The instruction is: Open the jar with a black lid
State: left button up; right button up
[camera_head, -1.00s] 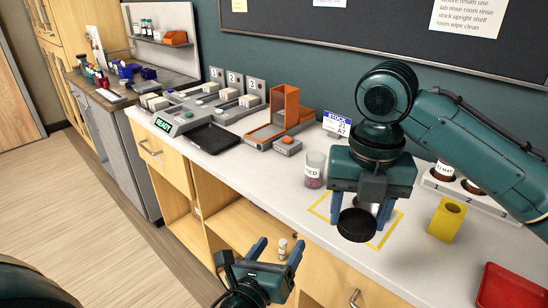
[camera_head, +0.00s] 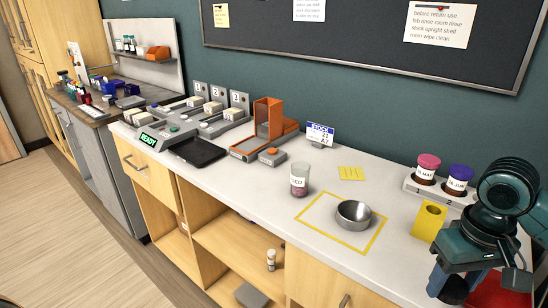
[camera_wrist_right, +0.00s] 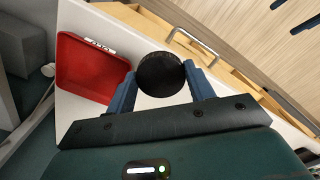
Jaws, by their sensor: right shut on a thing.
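My right gripper (camera_head: 452,288) is low at the right of the head view, away from the jar. In the right wrist view, my right gripper (camera_wrist_right: 160,88) is shut on a round black lid (camera_wrist_right: 161,73), which sits between its blue fingers. The lid is beside the red tray (camera_wrist_right: 88,68); its height above the counter is hard to tell. My left gripper is out of view.
A clear labelled jar (camera_head: 300,180) stands left of the square. A yellow block with a hole (camera_head: 428,220) and a rack with pink- and purple-capped bottles (camera_head: 427,168) stand right of it. An orange dispenser (camera_head: 268,118) is farther left. The counter's front edge is close.

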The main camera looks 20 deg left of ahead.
aim_at(300, 173)
jog(key=i+j, duration=0.1)
jog(key=j, duration=0.25)
jog(key=i+j, duration=0.15)
jog(key=j, duration=0.2)
jog(key=i+j, duration=0.1)
jog(key=j, duration=0.3)
jog(key=i+j, duration=0.15)
jog(key=j, duration=0.2)
jog(key=i+j+u, duration=0.1)
jog(key=j, duration=0.25)
